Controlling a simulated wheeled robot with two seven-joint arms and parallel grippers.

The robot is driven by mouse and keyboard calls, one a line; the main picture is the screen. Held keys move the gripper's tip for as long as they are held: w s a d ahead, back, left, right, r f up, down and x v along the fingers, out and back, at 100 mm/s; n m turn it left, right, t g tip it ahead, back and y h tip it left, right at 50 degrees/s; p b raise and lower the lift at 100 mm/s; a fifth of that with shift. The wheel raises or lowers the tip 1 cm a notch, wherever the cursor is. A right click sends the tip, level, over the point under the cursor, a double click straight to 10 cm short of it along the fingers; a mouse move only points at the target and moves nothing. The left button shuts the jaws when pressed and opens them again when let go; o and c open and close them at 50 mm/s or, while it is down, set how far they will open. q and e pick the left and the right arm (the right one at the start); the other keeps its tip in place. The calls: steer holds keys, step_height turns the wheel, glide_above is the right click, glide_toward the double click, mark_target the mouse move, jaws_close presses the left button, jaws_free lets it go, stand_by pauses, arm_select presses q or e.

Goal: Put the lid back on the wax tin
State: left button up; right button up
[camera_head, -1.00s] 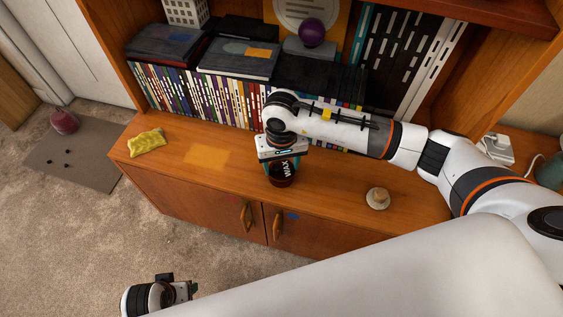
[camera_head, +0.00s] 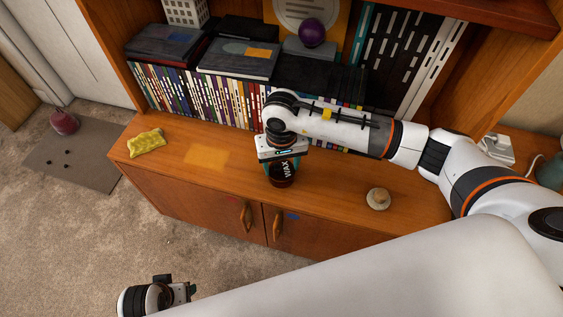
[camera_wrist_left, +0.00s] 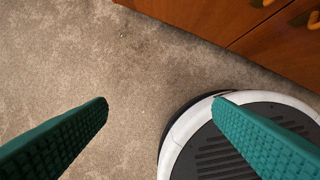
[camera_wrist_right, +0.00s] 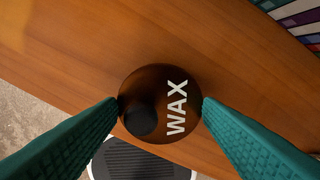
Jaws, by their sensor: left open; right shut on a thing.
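A dark brown round thing marked WAX (camera_head: 282,175) is at the cabinet top's front part, under my right gripper (camera_head: 281,163). In the right wrist view it is a brown disc (camera_wrist_right: 152,88) with white WAX letters and a black knob off its middle. The teal fingers of my right gripper (camera_wrist_right: 160,103) are shut on its two sides. I cannot tell lid from tin here, or whether the lid is seated. My left gripper (camera_wrist_left: 160,101) is open and empty above the carpet; it shows low in the head view (camera_head: 188,290).
A small beige round thing with a knob (camera_head: 378,199) stands to the right on the cabinet top (camera_head: 330,190). A yellow cloth (camera_head: 147,142) lies at the left end, beside a yellow square (camera_head: 206,155). A row of books (camera_head: 205,95) stands behind. The wood between is clear.

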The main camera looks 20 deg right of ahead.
arm_select(q)
steer(key=shift+w+r, duration=0.1)
steer(key=shift+r, duration=0.6)
steer(key=shift+r, duration=0.1)
steer(key=shift+r, duration=0.2)
steer(key=shift+b, duration=0.35)
steer(key=shift+r, duration=0.4)
